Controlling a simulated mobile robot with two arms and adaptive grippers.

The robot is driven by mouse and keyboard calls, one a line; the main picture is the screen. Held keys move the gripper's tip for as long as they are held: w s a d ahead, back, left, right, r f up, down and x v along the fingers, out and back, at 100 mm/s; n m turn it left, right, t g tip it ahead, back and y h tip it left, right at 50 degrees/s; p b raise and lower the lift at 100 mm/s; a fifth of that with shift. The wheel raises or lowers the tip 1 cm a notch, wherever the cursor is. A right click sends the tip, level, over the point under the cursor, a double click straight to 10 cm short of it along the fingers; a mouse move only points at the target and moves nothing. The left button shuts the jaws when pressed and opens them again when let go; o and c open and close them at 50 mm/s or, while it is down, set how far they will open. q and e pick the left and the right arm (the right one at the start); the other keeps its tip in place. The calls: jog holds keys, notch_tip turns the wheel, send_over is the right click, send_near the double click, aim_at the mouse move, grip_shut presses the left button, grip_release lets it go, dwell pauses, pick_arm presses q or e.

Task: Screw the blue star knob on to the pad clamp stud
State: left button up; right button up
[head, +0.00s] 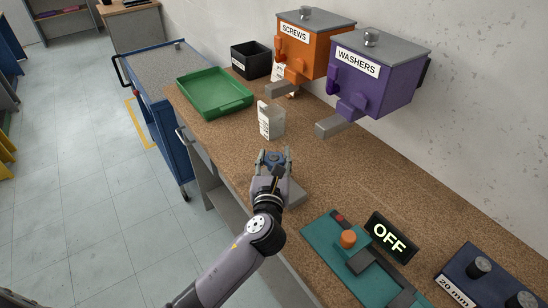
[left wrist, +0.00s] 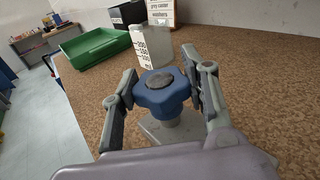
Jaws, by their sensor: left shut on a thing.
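The blue star knob (left wrist: 161,90) sits between the fingers of my left gripper (left wrist: 162,97), which is shut on it. In the left wrist view the knob is upright on top of a short light grey post above a grey block (left wrist: 160,132). How far it sits on the stud is hidden. In the head view the knob (head: 273,158) shows between the fingertips of my left gripper (head: 272,163), over the grey block (head: 296,192) on the brown bench. The right gripper is not in view.
A clear marked container (head: 270,120) stands just behind the knob. A green tray (head: 214,93) and a black bin (head: 250,60) are farther back. Orange SCREWS (head: 313,50) and purple WASHERS (head: 376,75) dispensers hang on the wall. A teal device with an OFF sign (head: 389,238) is at the right.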

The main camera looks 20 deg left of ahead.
pick_arm(q)
jog(key=shift+f+b, duration=0.5)
jog(key=shift+f, duration=0.35)
jog(key=o, duration=1.2)
jog(key=shift+r, duration=0.1)
